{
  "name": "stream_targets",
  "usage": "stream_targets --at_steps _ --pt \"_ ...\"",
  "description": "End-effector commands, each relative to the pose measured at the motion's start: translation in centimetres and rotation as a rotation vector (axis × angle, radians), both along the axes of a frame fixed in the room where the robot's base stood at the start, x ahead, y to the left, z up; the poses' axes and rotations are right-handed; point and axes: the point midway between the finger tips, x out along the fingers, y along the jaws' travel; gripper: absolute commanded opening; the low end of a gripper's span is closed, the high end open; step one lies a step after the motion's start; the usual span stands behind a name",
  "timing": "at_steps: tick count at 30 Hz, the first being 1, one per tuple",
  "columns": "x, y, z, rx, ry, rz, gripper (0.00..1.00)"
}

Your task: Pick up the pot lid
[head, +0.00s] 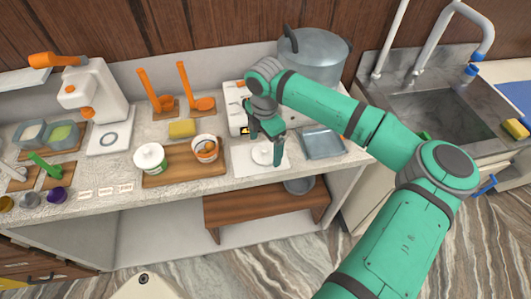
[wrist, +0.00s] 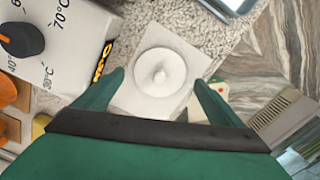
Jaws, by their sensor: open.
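The pot lid (wrist: 148,78) is a white round disc with a small knob at its middle. It lies flat on a pale square sheet (wrist: 128,99). In the head view the lid (head: 262,156) is on the counter, partly behind my gripper. My gripper (head: 265,147) is open above the lid. In the wrist view its two green fingers (wrist: 160,82) stand on either side of the lid's near part, apart from it, with nothing between them held.
A white heater with a dial (wrist: 22,40) stands close on the left in the wrist view. A large metal pot (head: 318,62) is behind my arm. A grey tray (head: 322,143) lies right of the sheet. A wooden board (head: 178,175) with a white tub (head: 149,158) and cup is left.

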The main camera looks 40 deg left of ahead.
Motion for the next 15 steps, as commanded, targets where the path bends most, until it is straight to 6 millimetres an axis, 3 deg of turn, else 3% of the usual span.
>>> stream_targets --at_steps 4,11,12,15 --pt "0.00 -0.01 -1.28 0.000 0.000 0.000 0.90" --pt "0.01 -0.04 -1.49 0.000 0.000 -0.001 0.90" --pt "0.01 -0.04 -1.48 0.000 0.000 -0.001 0.88" --pt "0.00 -0.05 -1.48 0.000 0.000 -0.001 0.64"
